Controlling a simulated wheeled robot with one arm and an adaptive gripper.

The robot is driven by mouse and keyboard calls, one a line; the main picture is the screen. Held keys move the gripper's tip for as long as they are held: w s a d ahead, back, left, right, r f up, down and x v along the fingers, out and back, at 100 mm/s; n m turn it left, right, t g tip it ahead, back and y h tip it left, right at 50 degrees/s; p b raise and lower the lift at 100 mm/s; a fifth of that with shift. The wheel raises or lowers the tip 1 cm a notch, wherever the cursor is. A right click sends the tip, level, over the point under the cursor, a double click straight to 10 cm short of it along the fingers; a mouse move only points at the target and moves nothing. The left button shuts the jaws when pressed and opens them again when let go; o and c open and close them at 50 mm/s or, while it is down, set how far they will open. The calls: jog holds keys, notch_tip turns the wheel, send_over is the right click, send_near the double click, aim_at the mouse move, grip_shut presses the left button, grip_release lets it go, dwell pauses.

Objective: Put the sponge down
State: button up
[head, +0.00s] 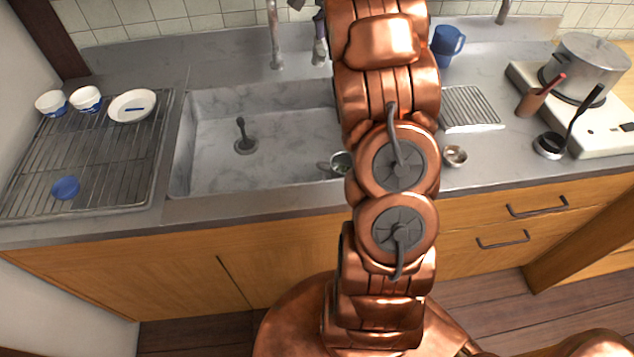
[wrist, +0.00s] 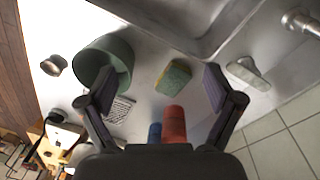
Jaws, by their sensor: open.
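In the wrist view the sponge (wrist: 176,75), green with a yellow side, lies on the pale grey counter (wrist: 145,87) near the sink edge. My gripper (wrist: 168,64) is open, with one dark finger on each side of the sponge in the picture. A gap shows between the sponge and both fingers; how high they are above it I cannot tell. In the head view my arm hides the sponge and most of the gripper.
A green round container (wrist: 113,50) stands left of the sponge, with a small cup (wrist: 54,65) beyond it. A white object (wrist: 247,73) is to the right. Red (wrist: 174,124) and blue (wrist: 155,132) objects are close below. The sink (head: 215,165) is open in the head view.

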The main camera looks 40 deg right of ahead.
jog(key=s+a+n, duration=0.4)
jog(key=s+a, duration=0.3)
jog(key=a, duration=0.3)
jog(key=s+a+n, duration=0.5)
jog(key=s+a, duration=0.2)
jog(key=a, duration=0.2)
jog(key=s+a+f+n, duration=0.4)
jog(key=s+a, duration=0.1)
jog(key=s, duration=0.4)
jog(key=s+a+f+n+g, duration=0.1)
jog(key=s+a+f+n, duration=0.3)
jog(key=s, duration=0.5)
jog(key=shift+s+a+n, duration=0.4)
jog(key=shift+a, duration=0.45)
jog(key=shift+r+p, duration=1.2)
